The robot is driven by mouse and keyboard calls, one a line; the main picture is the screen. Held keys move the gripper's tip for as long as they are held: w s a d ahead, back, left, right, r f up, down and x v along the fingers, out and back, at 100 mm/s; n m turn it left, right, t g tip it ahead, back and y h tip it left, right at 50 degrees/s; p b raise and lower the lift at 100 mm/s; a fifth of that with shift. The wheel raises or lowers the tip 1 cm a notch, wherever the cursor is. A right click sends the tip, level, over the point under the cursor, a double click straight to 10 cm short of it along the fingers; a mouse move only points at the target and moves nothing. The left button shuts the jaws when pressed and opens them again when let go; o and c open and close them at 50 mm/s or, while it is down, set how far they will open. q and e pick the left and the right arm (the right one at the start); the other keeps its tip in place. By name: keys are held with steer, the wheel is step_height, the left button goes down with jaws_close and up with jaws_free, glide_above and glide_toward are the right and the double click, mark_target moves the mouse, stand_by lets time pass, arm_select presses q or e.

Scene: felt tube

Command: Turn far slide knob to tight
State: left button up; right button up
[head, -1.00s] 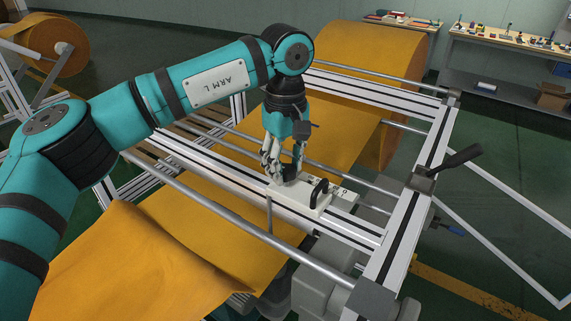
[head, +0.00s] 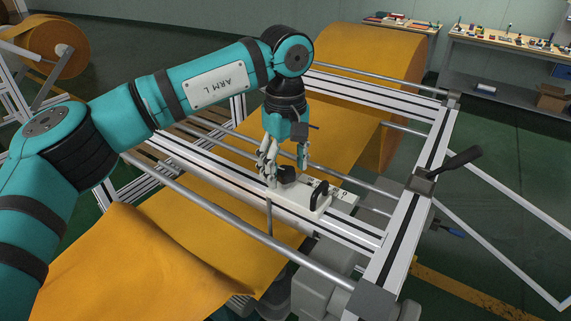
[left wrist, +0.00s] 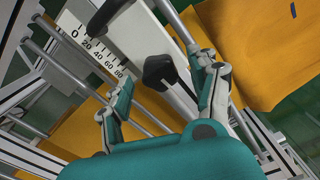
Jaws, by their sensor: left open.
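The black knob (head: 287,174) sits on a white slide plate (head: 297,194) on the frame's near crossbar. It also shows in the left wrist view (left wrist: 160,72), between and beyond the fingers. A black handle (head: 319,193) stands on the same plate, right of the knob. My left gripper (head: 286,168) is open and empty, pointing down just above the knob, one finger on each side. In the left wrist view my open left gripper (left wrist: 165,78) shows a gap around the knob. Whether the knob is tight cannot be told. My right gripper is not in view.
A white scale (left wrist: 85,42) with numbers lies beside the slide. Orange felt (head: 170,240) hangs below the bars, with a large roll (head: 370,60) behind. A crank lever (head: 462,158) stands on the right rail. Metal rollers cross the frame near the gripper.

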mark_target(285, 170)
arm_select(q)
step_height(285, 170, up, 12)
stand_by(0.6)
steer(key=shift+f, duration=0.1)
